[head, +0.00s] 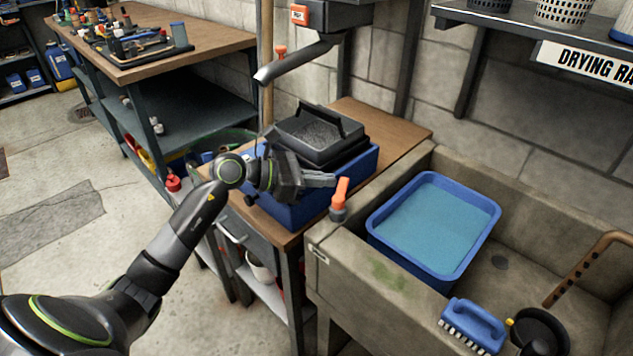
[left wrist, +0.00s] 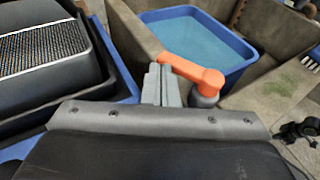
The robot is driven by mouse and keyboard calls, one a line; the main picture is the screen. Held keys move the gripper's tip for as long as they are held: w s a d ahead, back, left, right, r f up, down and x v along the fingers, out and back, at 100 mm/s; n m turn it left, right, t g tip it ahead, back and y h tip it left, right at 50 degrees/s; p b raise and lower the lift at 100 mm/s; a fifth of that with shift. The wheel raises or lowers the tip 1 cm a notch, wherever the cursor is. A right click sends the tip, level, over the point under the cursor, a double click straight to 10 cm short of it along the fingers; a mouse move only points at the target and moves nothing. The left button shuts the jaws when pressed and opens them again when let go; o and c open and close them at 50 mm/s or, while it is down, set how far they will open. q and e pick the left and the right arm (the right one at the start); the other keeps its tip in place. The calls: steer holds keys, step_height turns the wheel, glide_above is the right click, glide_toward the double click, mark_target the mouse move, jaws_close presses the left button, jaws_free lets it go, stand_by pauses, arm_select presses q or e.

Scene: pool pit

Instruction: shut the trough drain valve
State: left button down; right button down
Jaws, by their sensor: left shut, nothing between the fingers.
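The trough drain valve has an orange lever handle (head: 342,190) on a grey base (head: 338,213) at the left corner of the stone trough (head: 365,264). In the left wrist view the orange handle (left wrist: 192,72) lies just right of my fingertips, its bend above the grey base. My left gripper (head: 332,180) is shut and empty, its fingertips close beside the handle in the head view. In the left wrist view my left gripper (left wrist: 161,75) shows both fingers together. I cannot tell whether they touch the handle. My right gripper is not in view.
A blue tub of water (head: 378,228) sits in the trough, with a blue brush (head: 474,322) on the front rim. A black sieve box (head: 312,138) in a blue bin (head: 369,165) stands left of the valve. A metal spout (head: 295,62) hangs above.

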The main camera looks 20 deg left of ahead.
arm_select(q)
steer(key=shift+s, duration=0.65)
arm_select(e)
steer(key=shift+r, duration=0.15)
